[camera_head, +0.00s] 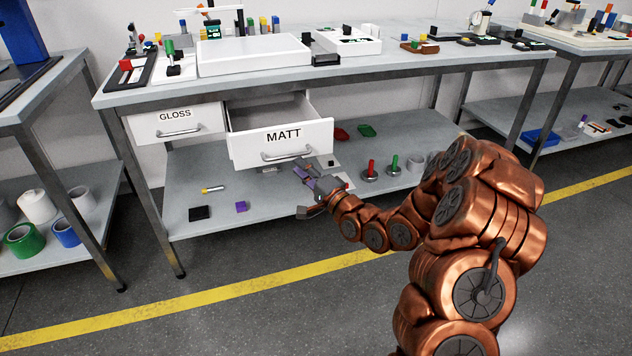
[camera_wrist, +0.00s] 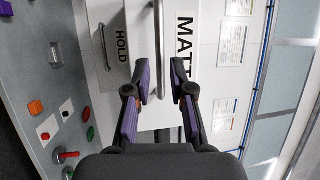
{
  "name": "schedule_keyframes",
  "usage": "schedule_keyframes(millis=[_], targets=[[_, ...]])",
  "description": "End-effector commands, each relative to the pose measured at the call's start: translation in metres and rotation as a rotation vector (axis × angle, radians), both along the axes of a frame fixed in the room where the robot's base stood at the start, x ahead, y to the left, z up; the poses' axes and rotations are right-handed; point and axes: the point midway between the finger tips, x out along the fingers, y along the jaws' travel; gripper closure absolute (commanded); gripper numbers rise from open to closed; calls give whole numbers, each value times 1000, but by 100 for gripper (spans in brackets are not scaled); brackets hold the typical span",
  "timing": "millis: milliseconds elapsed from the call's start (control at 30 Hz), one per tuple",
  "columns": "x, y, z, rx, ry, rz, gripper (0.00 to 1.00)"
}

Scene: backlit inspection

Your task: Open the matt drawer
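The matt drawer (camera_head: 280,144) has a white front lettered MATT and stands pulled out from under the bench, its inside showing. Its handle (camera_head: 287,155) is a metal bar low on the front. In the wrist view the MATT front (camera_wrist: 204,50) appears turned sideways, with the bar (camera_wrist: 158,40) running down between my fingers' lines. My gripper (camera_head: 303,171) is just below and right of the handle in the head view. In the wrist view my gripper (camera_wrist: 161,80) is open, fingers apart, with nothing clearly held. Contact with the bar cannot be told.
The GLOSS drawer (camera_head: 175,120) is shut to the left. A HOLD front (camera_wrist: 122,60) shows beside MATT in the wrist view. The lower shelf (camera_head: 225,220) bears small loose parts, including red and green knobbed pieces. The floor in front is clear.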

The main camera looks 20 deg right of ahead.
Motion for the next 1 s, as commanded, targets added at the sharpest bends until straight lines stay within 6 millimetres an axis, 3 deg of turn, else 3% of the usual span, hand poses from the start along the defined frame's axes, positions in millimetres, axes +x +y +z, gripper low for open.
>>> schedule_keyframes(millis=[433, 1000], targets=[[-44, -20, -9, -1, 1, -2, 78], [-51, -22, -10, 0, 1, -1, 78]])
